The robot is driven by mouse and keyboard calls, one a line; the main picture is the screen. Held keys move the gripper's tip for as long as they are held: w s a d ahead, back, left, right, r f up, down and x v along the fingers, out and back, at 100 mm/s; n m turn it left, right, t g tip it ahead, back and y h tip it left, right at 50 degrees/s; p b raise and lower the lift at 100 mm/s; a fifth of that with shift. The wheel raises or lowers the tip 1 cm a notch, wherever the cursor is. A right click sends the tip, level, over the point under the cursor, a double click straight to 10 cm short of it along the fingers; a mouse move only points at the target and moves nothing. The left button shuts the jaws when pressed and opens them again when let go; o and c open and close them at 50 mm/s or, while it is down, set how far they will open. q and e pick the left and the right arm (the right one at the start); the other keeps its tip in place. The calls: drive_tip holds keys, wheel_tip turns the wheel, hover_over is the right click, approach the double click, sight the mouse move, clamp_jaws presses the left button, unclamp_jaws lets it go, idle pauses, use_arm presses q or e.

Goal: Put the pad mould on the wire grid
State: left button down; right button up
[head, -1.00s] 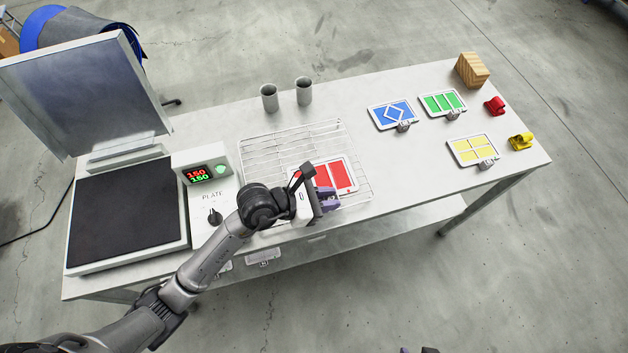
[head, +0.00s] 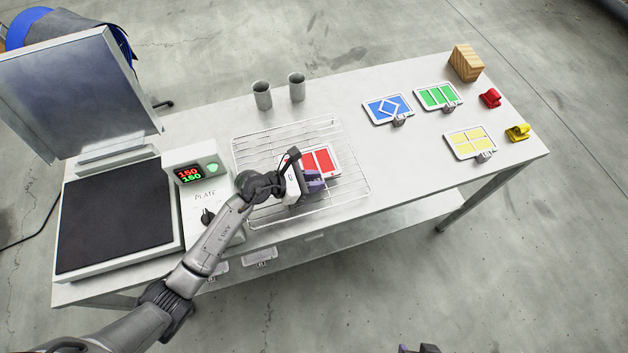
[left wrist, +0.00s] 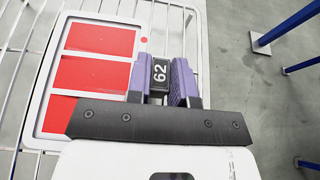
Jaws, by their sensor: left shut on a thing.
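The red pad mould (head: 321,161) is a white-framed plate with red panels. It lies flat over the wire grid (head: 352,192), within its outline, in both views; whether it touches the wires is unclear. My left gripper (head: 315,181) is shut on the mould's small handle, which carries a black tag reading 62 (left wrist: 159,72). In the left wrist view the purple fingers (left wrist: 165,85) stand on either side of that tag, and the red panels (left wrist: 95,72) show at left. The gripper and arm hide the mould's near-left part. A dark tip, perhaps my right gripper (head: 420,349), shows at the bottom edge.
Blue (head: 388,108), green (head: 438,95) and yellow (head: 470,142) moulds lie at right, near a wooden block (head: 466,62) and red and yellow clips. Two metal cups (head: 262,95) stand behind the grid. A control box (head: 195,172) and open hot plate (head: 115,225) are at left.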

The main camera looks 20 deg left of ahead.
use_arm(q)
drive_tip(key=shift+f, duration=0.2)
drive_tip(key=c, duration=1)
unclamp_jaws()
drive_tip(key=shift+r, duration=0.1)
drive_tip(key=v, duration=1.2)
drive_tip(key=shift+w+r, duration=0.1)
